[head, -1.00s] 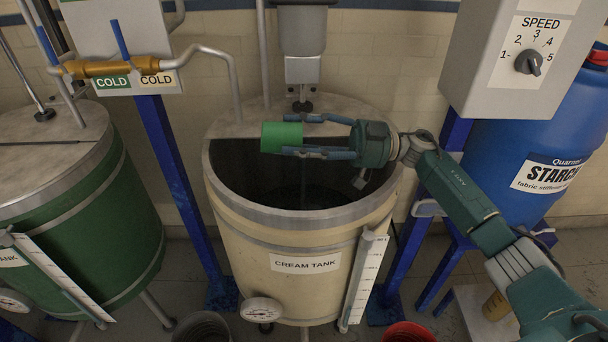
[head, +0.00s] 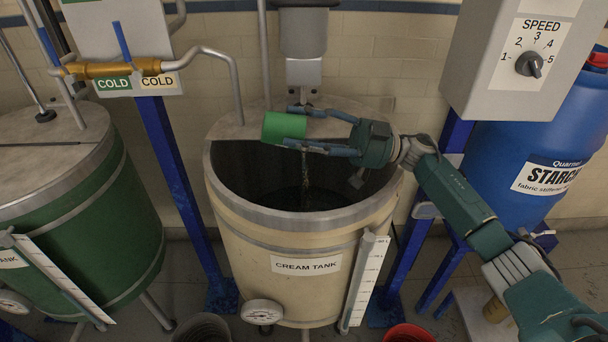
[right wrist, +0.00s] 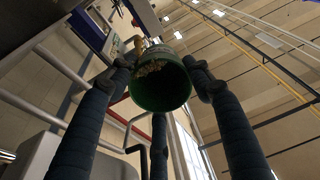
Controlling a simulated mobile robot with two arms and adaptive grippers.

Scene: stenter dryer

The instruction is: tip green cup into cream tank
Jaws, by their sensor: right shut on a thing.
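My right gripper (head: 305,129) is shut on the green cup (head: 278,127), and the cup lies on its side above the cream tank (head: 237,232). The cup's right end is slightly lower than its left. A pale, speckled streak (head: 305,172) shows below the gripper, against the tank's dark opening; I cannot tell whether it is falling stuff or the stirrer shaft. In the right wrist view the cup (right wrist: 160,92) sits between the fingers, with pale lumpy stuff (right wrist: 153,67) at its upper part. My left gripper is not in view.
A stirrer motor (head: 303,35) hangs over the tank's back. A green tank (head: 95,205) stands left, with a pipe and valves (head: 110,68) above. A speed control box (head: 510,50) and blue starch drum (head: 535,150) stand right. A red bucket (head: 408,333) is on the floor.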

